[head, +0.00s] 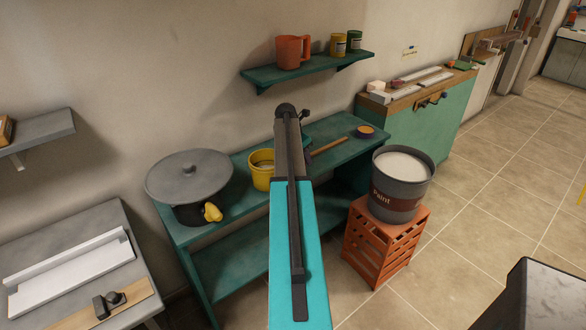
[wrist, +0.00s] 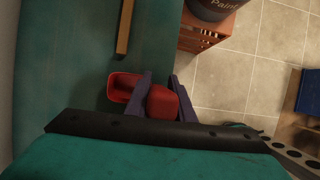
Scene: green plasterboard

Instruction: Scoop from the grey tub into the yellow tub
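The grey tub (head: 402,192), labelled Paint, stands upright on a crate right of my arm and is filled near its rim with white material (head: 402,166). Its lower part shows in the wrist view (wrist: 212,8). The yellow tub (head: 260,178) stands on the green bench just left of my arm, which covers its right edge. In the wrist view my gripper (wrist: 164,97) has its purple fingers closed on a red scoop (wrist: 162,103), whose hollow end (wrist: 122,87) shows left of the fingers. I see no material in it. My arm mostly hides the gripper in the head view.
The orange crate (head: 377,250) stands beside the green bench (head: 240,262). On the bench are a large grey lidded pot (head: 190,178), a wooden-handled tool (head: 328,147) and a small orange-rimmed bowl (head: 366,132). A wall shelf (head: 310,70) above holds an orange jug (head: 292,52) and two cans.

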